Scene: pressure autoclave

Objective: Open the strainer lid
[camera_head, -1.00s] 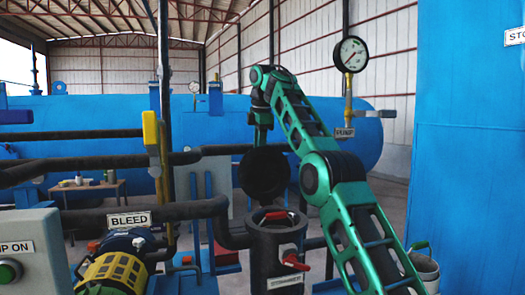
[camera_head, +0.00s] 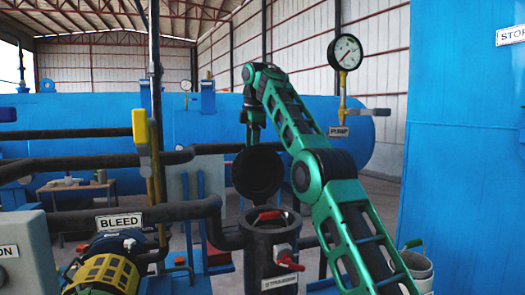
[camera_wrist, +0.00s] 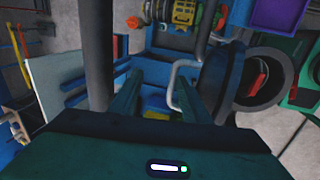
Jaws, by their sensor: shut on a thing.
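The strainer (camera_head: 270,252) is a dark upright cylinder with a label, right of the BLEED sign. Its mouth is uncovered, with a red part inside; the mouth also shows in the wrist view (camera_wrist: 285,75). The strainer lid (camera_head: 257,173) is a round black disc standing upright above the far side of the mouth. In the wrist view the lid (camera_wrist: 222,75) is edge-on, with a bent grey handle (camera_wrist: 176,72) on its outer side. My gripper (camera_wrist: 160,92) is at this handle, shut on it; the exact contact is hard to see. In the head view the lid hides my fingertips.
A red-handled valve (camera_head: 290,262) sticks out from the strainer's side. Dark pipes and the yellow-black pump (camera_head: 108,272) lie to the left. A pressure gauge (camera_head: 345,52) stands behind my arm. A large blue cabinet (camera_head: 465,160) fills the right side.

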